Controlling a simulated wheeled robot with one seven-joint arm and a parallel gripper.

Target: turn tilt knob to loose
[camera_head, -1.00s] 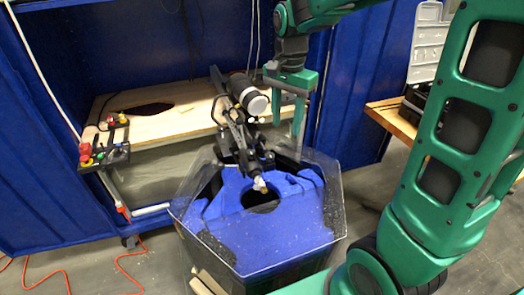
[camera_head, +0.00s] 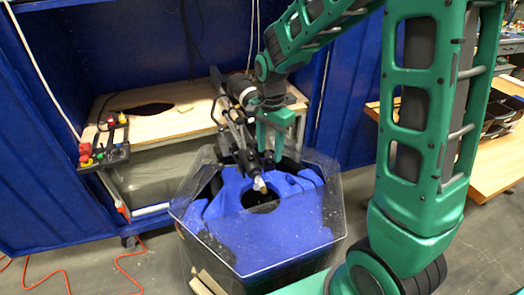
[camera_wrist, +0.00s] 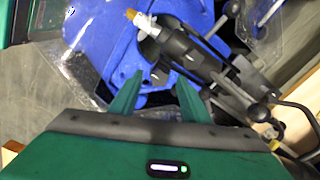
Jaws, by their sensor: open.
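A black thruster with a bracket (camera_head: 228,125) reaches over the tank, its pale tip (camera_head: 259,185) above the opening. In the wrist view the thruster body (camera_wrist: 185,52) lies diagonally, with black rods and a round-ended black handle (camera_wrist: 274,95) on its right. I cannot tell which part is the tilt knob. My gripper (camera_head: 268,152) is at the thruster's right side in the head view, pointing down. In the wrist view my gripper (camera_wrist: 157,88) is open, its two green fingers apart with nothing clearly between them, close to the thruster's black body.
The hexagonal tank (camera_head: 262,240) has a clear rim and blue inside. A wooden bench (camera_head: 150,118) stands behind it. A control box with coloured buttons (camera_head: 104,152) is at left. Another wooden table (camera_head: 495,165) is at right. Orange cable (camera_head: 130,270) lies on the floor.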

